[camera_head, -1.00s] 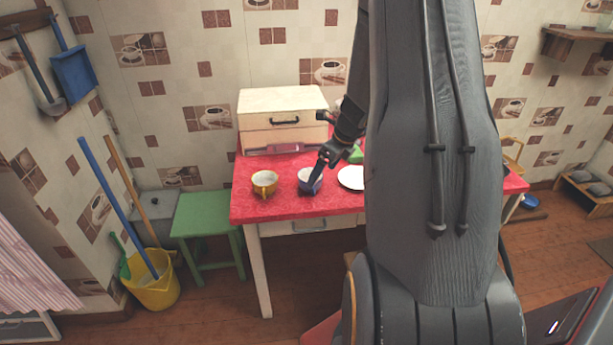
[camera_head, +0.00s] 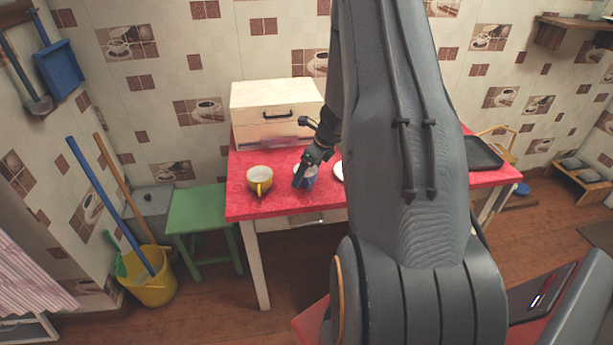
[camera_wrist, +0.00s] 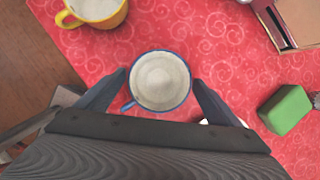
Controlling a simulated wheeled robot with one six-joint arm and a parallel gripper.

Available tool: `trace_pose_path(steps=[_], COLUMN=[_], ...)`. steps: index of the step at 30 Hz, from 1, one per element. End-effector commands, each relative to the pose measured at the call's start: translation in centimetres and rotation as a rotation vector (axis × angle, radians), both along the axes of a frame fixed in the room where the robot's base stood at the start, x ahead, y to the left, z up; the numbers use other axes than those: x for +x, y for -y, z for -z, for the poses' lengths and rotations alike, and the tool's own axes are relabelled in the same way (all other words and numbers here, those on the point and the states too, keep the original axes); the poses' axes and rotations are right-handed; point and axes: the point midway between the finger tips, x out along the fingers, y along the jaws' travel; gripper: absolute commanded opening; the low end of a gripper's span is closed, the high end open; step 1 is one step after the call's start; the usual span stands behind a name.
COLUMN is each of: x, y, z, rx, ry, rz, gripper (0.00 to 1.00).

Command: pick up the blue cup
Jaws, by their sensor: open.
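The blue cup (camera_head: 309,178) stands upright on the red tabletop, partly hidden by my gripper (camera_head: 300,176) in the head view. In the wrist view I look down into the cup (camera_wrist: 160,81): its inside is pale, its rim blue, and its handle points to the lower left. My gripper (camera_wrist: 160,88) is open in the wrist view, with one finger on each side of the cup. Gaps show between the fingers and the cup wall, so it is not gripped.
A yellow cup (camera_head: 260,180) stands left of the blue one and also shows in the wrist view (camera_wrist: 98,10). A white bread box (camera_head: 277,108) stands behind. A green block (camera_wrist: 287,109) lies to the right in the wrist view. A dark tray (camera_head: 484,153) lies at the table's right.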

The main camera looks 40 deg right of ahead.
Motion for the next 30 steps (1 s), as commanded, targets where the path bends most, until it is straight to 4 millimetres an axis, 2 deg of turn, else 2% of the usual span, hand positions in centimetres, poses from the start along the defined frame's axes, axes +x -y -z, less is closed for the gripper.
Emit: trace_pose_path(steps=[4,11,12,14,20,26,30], x=[0.35,0.47,0.46,0.46,0.46,0.48,0.55], y=[-0.22,-0.27,-0.28,-0.29,-0.3,-0.29,-0.25], z=[1.01,1.12,1.12,1.12,1.11,1.06,0.28], rx=[0.001,0.001,0.001,0.0,0.0,0.0,-0.001], ry=[-0.001,0.0,0.0,0.0,0.0,0.0,0.003], rz=[0.0,-0.001,-0.001,-0.002,-0.002,-0.002,-0.002], gripper=[0.87,0.87,0.85,0.75,0.41,0.41,0.41])
